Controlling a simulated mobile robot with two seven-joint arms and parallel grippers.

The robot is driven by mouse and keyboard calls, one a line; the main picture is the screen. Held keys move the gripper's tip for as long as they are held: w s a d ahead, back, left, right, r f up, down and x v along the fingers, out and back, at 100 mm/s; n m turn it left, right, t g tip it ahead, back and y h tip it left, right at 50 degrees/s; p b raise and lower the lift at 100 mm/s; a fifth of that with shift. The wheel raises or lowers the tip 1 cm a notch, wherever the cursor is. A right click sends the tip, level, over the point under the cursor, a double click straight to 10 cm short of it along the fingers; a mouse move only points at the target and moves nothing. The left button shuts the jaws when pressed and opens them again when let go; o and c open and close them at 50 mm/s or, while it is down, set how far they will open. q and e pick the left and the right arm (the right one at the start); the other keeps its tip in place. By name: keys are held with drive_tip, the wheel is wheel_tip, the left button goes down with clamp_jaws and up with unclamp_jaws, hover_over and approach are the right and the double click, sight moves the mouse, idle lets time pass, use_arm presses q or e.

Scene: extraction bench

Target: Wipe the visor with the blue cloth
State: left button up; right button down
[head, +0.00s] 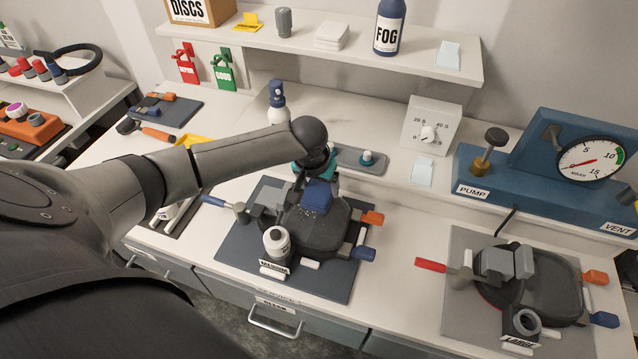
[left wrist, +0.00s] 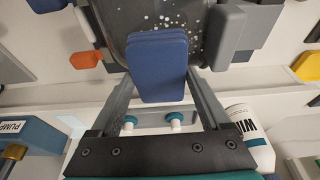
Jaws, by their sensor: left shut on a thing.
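A dark mask lies on a grey-blue mat (head: 235,262) at the middle of the bench, with its visor (head: 322,235) facing up. My left gripper (head: 316,184) is over the visor's far part, shut on the folded blue cloth (head: 317,199). In the left wrist view the cloth (left wrist: 158,68) sits between the two fingers and overlaps the visor (left wrist: 190,12). White specks show on the visor around the cloth. I cannot tell whether the cloth touches the visor. My right gripper is in neither view.
A second mask (head: 545,293) lies on a mat at the right. Behind are a grey tray (head: 345,157), a dial box (head: 432,128) and the blue pump unit (head: 530,180). Bare bench lies between the mats.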

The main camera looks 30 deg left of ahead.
sight(315, 198)
use_arm(q)
drive_tip(key=shift+f, duration=0.25)
drive_tip(key=s+p, duration=0.1)
drive_tip(key=p, duration=0.1)
drive_tip(key=s+p, duration=0.1)
drive_tip(key=shift+s+d+r, duration=0.25)
drive_tip(key=shift+s+d, duration=0.05)
drive_tip(key=shift+s, duration=0.05)
drive_tip(key=shift+s+f, duration=0.1)
drive_tip(key=shift+s, duration=0.1)
